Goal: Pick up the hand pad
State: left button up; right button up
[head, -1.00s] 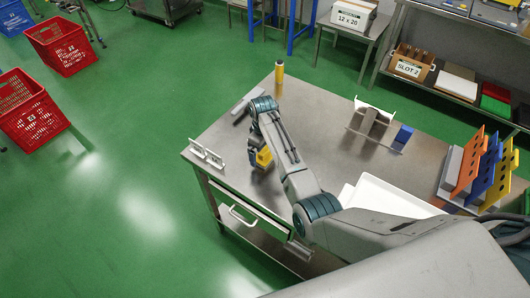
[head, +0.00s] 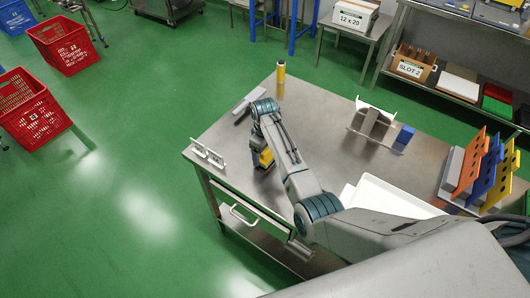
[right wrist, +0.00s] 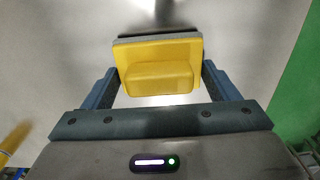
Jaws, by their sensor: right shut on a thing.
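The hand pad, a yellow block-shaped grip on a wider yellow plate with a grey edge, shows in the right wrist view (right wrist: 160,80) between the fingers. It also shows in the head view (head: 267,157) below my right forearm, near the table's left part. My right gripper (head: 260,158) is shut on the hand pad from its two sides, at or close above the tabletop. The pad's underside is hidden, so I cannot tell whether it touches the table. My left gripper is not in view.
The steel table (head: 310,110) also bears a yellow cylinder (head: 281,72), a grey bar (head: 248,101), a white rack (head: 207,154), a blue block (head: 404,135), a white tray (head: 385,195) and coloured upright panels (head: 485,170). The table's middle is mostly clear.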

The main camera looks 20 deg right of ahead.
jog(key=shift+r, duration=0.35)
jog(key=shift+s+d+r+b, duration=0.1)
jog(key=shift+s+r+b, duration=0.05)
jog(key=shift+r+b, duration=0.35)
jog(key=shift+s+r+b, duration=0.1)
jog(key=shift+r+b, duration=0.15)
jog(key=shift+r, duration=0.35)
jog(key=s+d, duration=0.1)
jog(key=s, duration=0.3)
jog(key=s+d+b, duration=0.1)
jog(key=s, duration=0.3)
jog(key=s+d+r+b, duration=0.1)
jog(key=s, duration=0.3)
jog(key=shift+s+d+r, duration=0.1)
jog(key=shift+s, duration=0.05)
jog(key=shift+s+d+r+p, duration=0.15)
jog(key=shift+s+p, duration=0.05)
jog(key=shift+s, duration=0.3)
jog(key=shift+s+d+r+p, duration=0.1)
jog(key=shift+s+r+p, duration=0.1)
jog(key=shift+s, duration=0.3)
jog(key=shift+s+d+f, duration=0.1)
jog(key=shift+s, duration=0.3)
